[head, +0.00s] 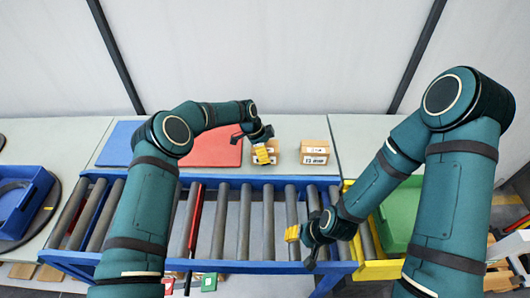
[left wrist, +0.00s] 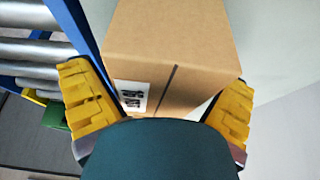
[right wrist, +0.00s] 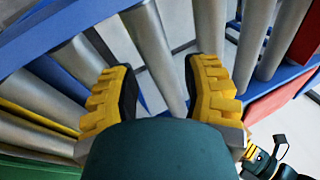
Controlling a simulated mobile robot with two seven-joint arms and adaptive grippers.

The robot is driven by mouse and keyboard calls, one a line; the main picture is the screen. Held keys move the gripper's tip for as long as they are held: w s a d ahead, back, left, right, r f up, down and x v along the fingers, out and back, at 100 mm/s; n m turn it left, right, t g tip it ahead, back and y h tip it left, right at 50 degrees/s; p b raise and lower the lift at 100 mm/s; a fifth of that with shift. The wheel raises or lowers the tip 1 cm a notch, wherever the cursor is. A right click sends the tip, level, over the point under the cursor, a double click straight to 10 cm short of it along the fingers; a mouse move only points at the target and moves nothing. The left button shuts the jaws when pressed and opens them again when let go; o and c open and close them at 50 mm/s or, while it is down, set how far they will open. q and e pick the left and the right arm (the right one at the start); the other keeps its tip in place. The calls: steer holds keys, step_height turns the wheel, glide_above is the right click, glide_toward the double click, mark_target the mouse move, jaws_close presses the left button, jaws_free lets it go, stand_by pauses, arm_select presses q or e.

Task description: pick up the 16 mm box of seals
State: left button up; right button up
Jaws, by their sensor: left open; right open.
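Two small cardboard boxes stand on the grey table behind the conveyor. The left box (head: 272,145) is partly hidden by my left gripper (head: 264,154). The right box (head: 314,153) has a white label whose print is too small to read surely. In the left wrist view, a brown box (left wrist: 175,50) with a white label and a dark stripe lies between the two yellow fingers of my open left gripper (left wrist: 160,108). The label's print is turned and hard to read. My right gripper (head: 293,233) is open and empty over the rollers; it also shows in the right wrist view (right wrist: 160,95).
A roller conveyor with a blue frame (head: 230,266) runs across the front. A red panel (head: 213,148) and a blue panel (head: 119,145) lie on the table to the left. A green bin (head: 400,215) stands at right, a blue bin (head: 22,197) at far left.

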arm_select(q)
steer(key=shift+f+b, duration=0.2)
steer(key=shift+b, duration=0.4)
steer(key=shift+c, duration=0.3)
steer(key=c, duration=1.2)
